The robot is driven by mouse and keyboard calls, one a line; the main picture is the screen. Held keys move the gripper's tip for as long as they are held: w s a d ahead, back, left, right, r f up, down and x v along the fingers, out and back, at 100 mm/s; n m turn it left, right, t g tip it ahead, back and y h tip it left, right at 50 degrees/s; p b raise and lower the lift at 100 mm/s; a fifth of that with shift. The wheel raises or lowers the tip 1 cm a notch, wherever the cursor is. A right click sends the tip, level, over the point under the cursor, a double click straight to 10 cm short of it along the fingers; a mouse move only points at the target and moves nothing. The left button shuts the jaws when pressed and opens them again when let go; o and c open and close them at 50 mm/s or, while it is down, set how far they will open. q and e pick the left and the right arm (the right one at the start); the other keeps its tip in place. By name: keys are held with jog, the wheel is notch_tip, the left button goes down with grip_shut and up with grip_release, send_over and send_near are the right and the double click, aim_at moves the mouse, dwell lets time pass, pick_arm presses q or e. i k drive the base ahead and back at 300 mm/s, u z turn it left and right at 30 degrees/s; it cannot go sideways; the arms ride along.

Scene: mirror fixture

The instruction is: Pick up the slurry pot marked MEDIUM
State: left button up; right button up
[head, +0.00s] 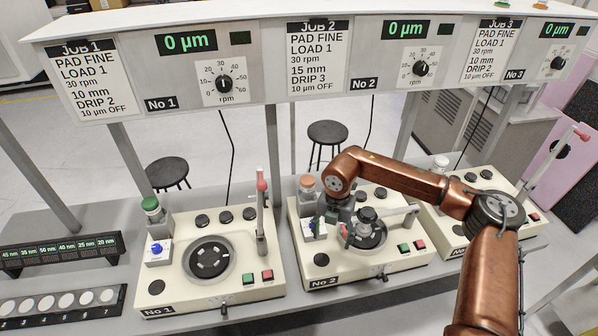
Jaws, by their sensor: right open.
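Three capped pots stand on the machines: a green-capped pot (151,207) on No 1, an orange-capped pot (307,185) on No 2 and a white-capped pot (441,162) on No 3. No MEDIUM marking is readable on any of them. My right gripper (335,226) is open and points down over machine No 2, just right of the orange-capped pot. The arm partly covers that machine. I cannot tell whether the fingers touch anything. My left gripper is not in view.
Machine No 1 (178,281) has a round plate (209,259) and a raised red-tipped lever (262,205). A control panel (270,92) on posts spans above the machines. A rack of green-lit labels (60,250) and a tray of white discs (60,304) lie at left.

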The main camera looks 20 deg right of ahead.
aim_at(308, 182)
jog(key=i, duration=0.95)
